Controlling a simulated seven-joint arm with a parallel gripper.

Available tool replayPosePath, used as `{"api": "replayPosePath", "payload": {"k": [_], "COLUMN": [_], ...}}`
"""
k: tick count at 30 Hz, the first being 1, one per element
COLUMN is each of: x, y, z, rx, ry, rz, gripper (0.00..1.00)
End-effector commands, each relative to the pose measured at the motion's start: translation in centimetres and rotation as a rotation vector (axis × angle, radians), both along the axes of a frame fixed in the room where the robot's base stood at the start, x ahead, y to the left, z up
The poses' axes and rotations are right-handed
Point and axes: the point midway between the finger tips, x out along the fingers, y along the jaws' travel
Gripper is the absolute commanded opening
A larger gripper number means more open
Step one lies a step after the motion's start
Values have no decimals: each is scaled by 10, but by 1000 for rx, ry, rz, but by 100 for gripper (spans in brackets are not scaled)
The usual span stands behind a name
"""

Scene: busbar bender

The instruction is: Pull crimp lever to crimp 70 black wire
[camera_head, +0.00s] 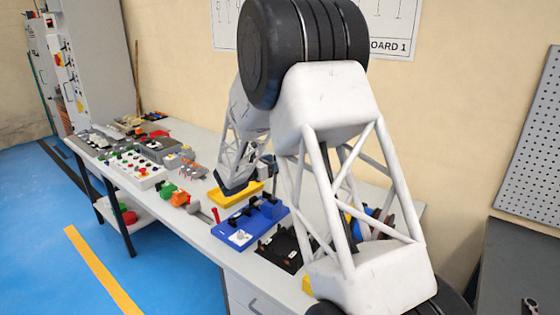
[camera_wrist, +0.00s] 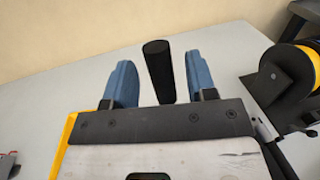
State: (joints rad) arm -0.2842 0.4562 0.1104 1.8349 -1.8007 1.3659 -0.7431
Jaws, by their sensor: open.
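My gripper (camera_wrist: 161,76) is open in the wrist view, with one blue finger on each side of a black cylindrical handle (camera_wrist: 158,68). The handle stands nearly upright, slightly tilted, and looks like the crimp lever's grip. A gap shows between it and each finger, with the right finger closer; I see no contact. In the head view my arm reaches down over the bench and hides most of the gripper and the lever. I cannot pick out the 70 black wire in either view.
A yellow tray (camera_head: 228,196) lies on the grey bench near my gripper. A blue fixture (camera_head: 238,234) with black parts and a black device (camera_head: 276,251) stand nearer the front edge. A black and yellow spool (camera_wrist: 291,62) stands right of my gripper. Behind the handle the bench is clear.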

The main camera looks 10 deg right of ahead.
Motion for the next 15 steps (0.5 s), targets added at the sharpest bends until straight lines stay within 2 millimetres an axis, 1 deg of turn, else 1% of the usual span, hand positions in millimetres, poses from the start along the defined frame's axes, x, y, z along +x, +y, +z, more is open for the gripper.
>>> {"api": "replayPosePath", "payload": {"k": [1, 6, 10, 15], "x": [4, 13, 18, 19], "y": [-6, -20, -27, -29], "z": [0, -1, 0, 0], "rx": [0, -1, 0, 0], "ry": [0, 1, 0, 0], "rz": [-2, 0, -1, 0], "gripper": [52, 52, 52, 52]}}
